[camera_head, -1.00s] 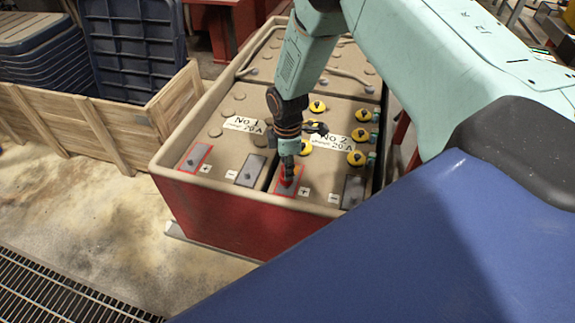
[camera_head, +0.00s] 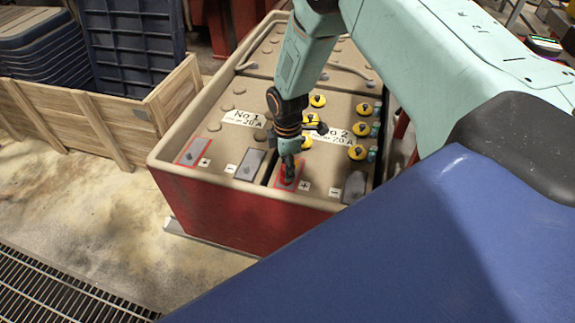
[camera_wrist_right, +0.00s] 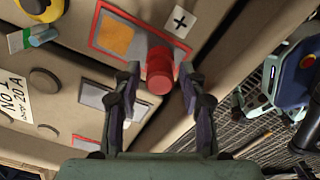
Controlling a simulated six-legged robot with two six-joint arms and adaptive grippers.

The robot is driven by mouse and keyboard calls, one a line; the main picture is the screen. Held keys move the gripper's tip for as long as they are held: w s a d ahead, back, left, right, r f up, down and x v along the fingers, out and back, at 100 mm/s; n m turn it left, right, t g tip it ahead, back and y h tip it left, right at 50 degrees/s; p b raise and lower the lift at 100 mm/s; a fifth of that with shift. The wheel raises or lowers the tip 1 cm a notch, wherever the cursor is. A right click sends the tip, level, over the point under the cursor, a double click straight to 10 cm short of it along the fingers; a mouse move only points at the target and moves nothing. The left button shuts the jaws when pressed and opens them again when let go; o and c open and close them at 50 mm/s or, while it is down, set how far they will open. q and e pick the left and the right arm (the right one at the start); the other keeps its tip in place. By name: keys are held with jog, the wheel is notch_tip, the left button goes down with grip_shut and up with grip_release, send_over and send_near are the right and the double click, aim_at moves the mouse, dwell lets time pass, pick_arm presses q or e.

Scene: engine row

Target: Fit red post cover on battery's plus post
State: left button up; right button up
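The red post cover (camera_wrist_right: 160,72) stands at one end of a red-outlined pad (camera_wrist_right: 115,40) beside a plus label (camera_wrist_right: 180,22) in the right wrist view. The post under it is hidden. My right gripper (camera_wrist_right: 160,80) is open, with one finger on each side of the cover and a small gap on both sides. In the head view the right gripper (camera_head: 289,175) points down at the No 2 battery's plus pad at the front edge of the battery box (camera_head: 225,205). The fingers mostly hide the cover there. My left gripper is not in view.
Yellow caps (camera_head: 358,152) stand on the battery top to the right of my right wrist. A grey minus pad (camera_head: 354,187) lies to the right, another (camera_head: 249,164) to the left. A wooden crate (camera_head: 105,125) stands at the left. The floor in front is clear.

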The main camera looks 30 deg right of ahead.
jog(key=shift+o, duration=0.6)
jog(key=shift+r, duration=0.1)
notch_tip(320, 180, up, 12)
dwell(0.7)
